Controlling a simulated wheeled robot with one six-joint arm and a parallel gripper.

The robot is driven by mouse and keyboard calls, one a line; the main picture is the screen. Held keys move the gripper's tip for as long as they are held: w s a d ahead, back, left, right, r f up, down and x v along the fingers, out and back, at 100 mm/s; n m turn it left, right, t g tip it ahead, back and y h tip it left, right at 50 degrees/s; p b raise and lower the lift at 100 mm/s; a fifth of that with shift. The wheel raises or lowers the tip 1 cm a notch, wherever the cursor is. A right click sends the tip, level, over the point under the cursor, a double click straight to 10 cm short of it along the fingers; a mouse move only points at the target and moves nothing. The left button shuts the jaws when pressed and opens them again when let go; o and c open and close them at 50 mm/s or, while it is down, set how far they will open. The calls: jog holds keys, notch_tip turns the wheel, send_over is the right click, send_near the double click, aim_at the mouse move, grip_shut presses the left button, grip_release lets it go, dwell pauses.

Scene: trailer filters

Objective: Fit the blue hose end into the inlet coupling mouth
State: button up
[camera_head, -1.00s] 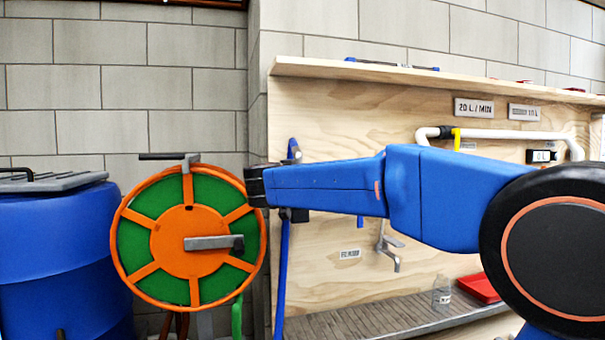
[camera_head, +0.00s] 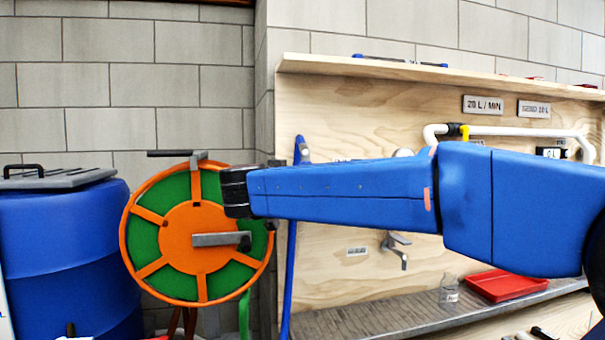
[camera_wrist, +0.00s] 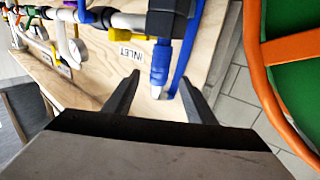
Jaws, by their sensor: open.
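In the wrist view my gripper (camera_wrist: 160,77) is open, with its two dark fingers spread. A blue fitting with a pale tip (camera_wrist: 159,65) shows between and beyond the fingertips, near the INLET label (camera_wrist: 128,51). It sits below a dark body (camera_wrist: 171,16) on the pipework. I cannot tell whether this fitting is the coupling mouth or the hose end. A blue hose (camera_wrist: 186,45) runs down just right of it, and its lower end is unclear. In the head view a blue hose (camera_head: 290,255) hangs by the board edge. My gripper's fingers are not visible there.
An orange and green hose reel (camera_head: 165,225) stands left of the board, and its rim (camera_wrist: 262,75) is right of my gripper in the wrist view. A blue barrel (camera_head: 65,235) is far left. A tap (camera_head: 398,247), beaker (camera_head: 449,291) and red tray (camera_head: 507,285) are by the ledge.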

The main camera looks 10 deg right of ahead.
jog(key=v, duration=0.6)
jog(key=shift+s, duration=0.25)
jog(key=shift+a, duration=0.1)
jog(key=s+d+f+n+g+y, duration=0.1)
jog(key=s+f+n+y, duration=0.5)
jog(key=f, duration=0.3)
jog(key=s+d+f+n+g+y, duration=0.1)
jog(key=s+f+n+y, duration=0.4)
jog(key=f+y, duration=0.45)
jog(key=s+d+f+m+g+h, duration=0.2)
jog(key=s+d+f+g, duration=0.2)
jog(key=s+f, duration=0.6)
jog(key=s+d+f+m+g+h, duration=0.2)
jog(key=s+d+f+g+h, duration=0.1)
jog(key=s+d+f, duration=0.5)
jog(key=s+f+g, duration=0.1)
jog(key=s+f, duration=0.2)
jog(key=shift+d, duration=0.2)
